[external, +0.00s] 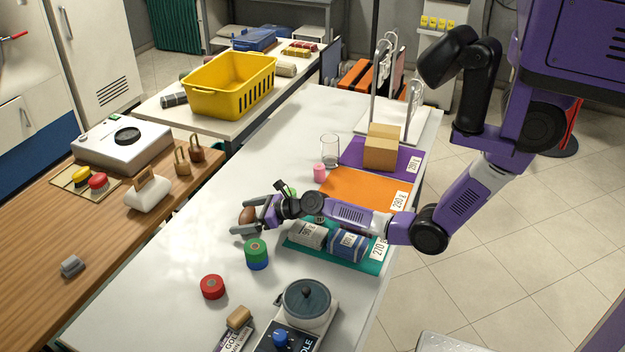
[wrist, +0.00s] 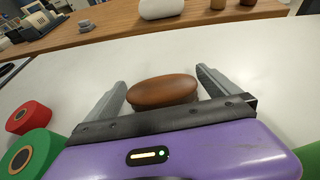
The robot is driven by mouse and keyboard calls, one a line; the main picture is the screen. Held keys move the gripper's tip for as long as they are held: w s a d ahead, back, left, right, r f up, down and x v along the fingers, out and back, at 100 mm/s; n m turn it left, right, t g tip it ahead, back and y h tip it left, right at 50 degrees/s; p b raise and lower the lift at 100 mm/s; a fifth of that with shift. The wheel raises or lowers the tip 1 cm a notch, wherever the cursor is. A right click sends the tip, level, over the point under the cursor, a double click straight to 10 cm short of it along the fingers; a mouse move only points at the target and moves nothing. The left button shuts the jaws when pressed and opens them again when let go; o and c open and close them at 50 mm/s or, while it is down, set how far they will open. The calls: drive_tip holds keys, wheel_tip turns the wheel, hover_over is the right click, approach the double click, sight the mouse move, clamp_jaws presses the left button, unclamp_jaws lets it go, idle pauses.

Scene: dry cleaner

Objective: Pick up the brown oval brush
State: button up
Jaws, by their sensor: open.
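The brown oval brush (wrist: 162,90) lies on the white table (wrist: 262,62) in the wrist view, its smooth wooden top facing up. My gripper (wrist: 160,82) is open, with one grey finger on each side of the brush. A gap shows between the brush and each finger. The brush's near edge is partly hidden by my gripper's dark front bar. In the external view the brush (external: 247,215) shows between the fingers of my gripper (external: 245,218), low over the table.
A green and blue spool (external: 256,253) and a red spool (external: 212,287) stand near my gripper. A glass (external: 329,149) and a pink spool (external: 319,172) stand farther back. The table left of the brush is clear.

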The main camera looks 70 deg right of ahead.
drive_tip(key=shift+c, duration=0.2)
drive_tip(key=c, duration=1.4)
drive_tip(key=shift+o, duration=0.2)
